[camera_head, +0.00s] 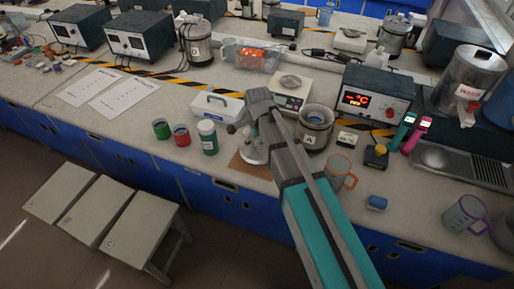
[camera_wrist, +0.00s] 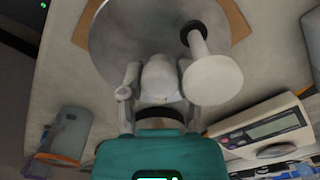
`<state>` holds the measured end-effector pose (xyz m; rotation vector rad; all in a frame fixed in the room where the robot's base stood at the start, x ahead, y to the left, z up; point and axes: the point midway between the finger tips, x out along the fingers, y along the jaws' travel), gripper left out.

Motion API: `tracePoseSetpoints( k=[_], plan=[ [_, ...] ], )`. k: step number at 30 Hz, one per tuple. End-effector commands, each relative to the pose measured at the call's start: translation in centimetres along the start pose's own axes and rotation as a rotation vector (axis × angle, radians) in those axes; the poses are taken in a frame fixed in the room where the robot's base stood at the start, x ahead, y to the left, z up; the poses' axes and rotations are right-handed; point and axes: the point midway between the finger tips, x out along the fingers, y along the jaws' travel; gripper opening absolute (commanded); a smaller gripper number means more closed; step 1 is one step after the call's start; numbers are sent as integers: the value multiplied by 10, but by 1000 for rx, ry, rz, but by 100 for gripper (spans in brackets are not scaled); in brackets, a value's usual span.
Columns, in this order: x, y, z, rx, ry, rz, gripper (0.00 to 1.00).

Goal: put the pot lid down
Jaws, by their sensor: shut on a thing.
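The pot lid (camera_wrist: 118,35) is a round grey metal disc in the wrist view, cut off by the top edge. A pale post with a black ring at its base (camera_wrist: 212,80) stands up from it, right of my fingers. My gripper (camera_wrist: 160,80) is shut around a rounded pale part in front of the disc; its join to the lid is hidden. In the head view my gripper (camera_head: 248,132) is above a brown mat (camera_head: 240,170), with the lid (camera_head: 252,155) just under it. Whether the lid touches the mat is unclear.
A white handled box (camera_head: 215,105), a green-white jar (camera_head: 208,137) and red and green cans stand left of the mat. A scale (camera_head: 290,92) and a pot (camera_head: 315,125) stand behind and right. An orange mug (camera_head: 340,172) is right. The counter's front edge is close.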

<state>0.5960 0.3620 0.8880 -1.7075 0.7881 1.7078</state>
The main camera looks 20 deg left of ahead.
Motion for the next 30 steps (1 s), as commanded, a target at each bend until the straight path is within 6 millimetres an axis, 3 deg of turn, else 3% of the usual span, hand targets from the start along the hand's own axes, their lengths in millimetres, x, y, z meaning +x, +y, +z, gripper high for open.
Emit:
tracePoseSetpoints(
  k=[1, 7, 25, 26, 30],
  plan=[
    [9, 0, 0, 0, 0, 0, 0],
    [22, 1, 0, 0, 0, 0, 0],
    [27, 1, 0, 0, 0, 0, 0],
    [26, 1, 0, 0, 0, 0, 47],
    [26, 1, 0, 0, 0, 0, 73]
  ],
)
